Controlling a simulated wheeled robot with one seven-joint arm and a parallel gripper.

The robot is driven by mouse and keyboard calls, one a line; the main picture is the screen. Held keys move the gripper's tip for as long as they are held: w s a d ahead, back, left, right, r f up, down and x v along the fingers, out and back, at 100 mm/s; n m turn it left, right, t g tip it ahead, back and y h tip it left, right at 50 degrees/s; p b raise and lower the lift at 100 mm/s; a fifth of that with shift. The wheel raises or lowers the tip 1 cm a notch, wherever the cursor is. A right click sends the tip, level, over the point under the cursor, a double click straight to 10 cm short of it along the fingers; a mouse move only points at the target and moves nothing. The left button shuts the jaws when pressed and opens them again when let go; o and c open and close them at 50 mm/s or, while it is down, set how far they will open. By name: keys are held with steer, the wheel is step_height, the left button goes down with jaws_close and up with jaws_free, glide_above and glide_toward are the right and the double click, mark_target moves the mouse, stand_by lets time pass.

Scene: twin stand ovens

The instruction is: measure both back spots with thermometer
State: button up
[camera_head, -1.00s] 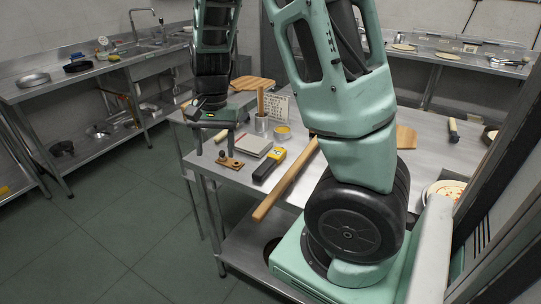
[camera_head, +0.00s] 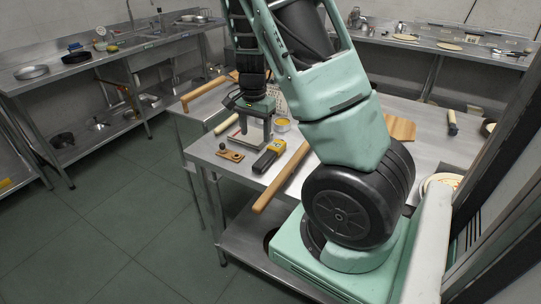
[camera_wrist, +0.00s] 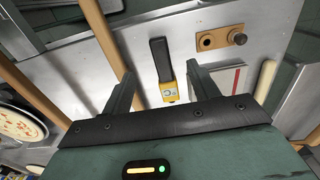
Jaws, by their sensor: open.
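The thermometer, taken to be the yellow and black handheld device (camera_head: 268,158), lies flat on the steel table. In the wrist view it (camera_wrist: 163,72) shows a black handle and a yellow end with a small display, between my two fingers. My gripper (camera_head: 255,135) is open and empty, pointing down over the table just behind the device in the head view. In the wrist view my gripper's fingertips (camera_wrist: 160,70) are spread on either side of the yellow end, with no contact visible. The back spots to be measured are not in view.
A long wooden pole (camera_head: 282,178) lies beside the device, over the table's front edge. A wooden block with a knob (camera_head: 230,155) lies left. A pizza (camera_wrist: 20,125) shows at the wrist view's left. The floor at left is clear.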

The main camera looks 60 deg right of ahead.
glide_above(258, 165)
steer(key=f, duration=0.7)
steer(key=shift+w+a, duration=0.15)
steer(key=shift+a, duration=0.05)
steer(key=f, duration=0.4)
steer(key=shift+s+d, duration=0.2)
steer(key=shift+d, duration=0.05)
steer(key=shift+f, duration=0.55)
steer(key=shift+c, duration=0.3)
steer(key=c, duration=1.1)
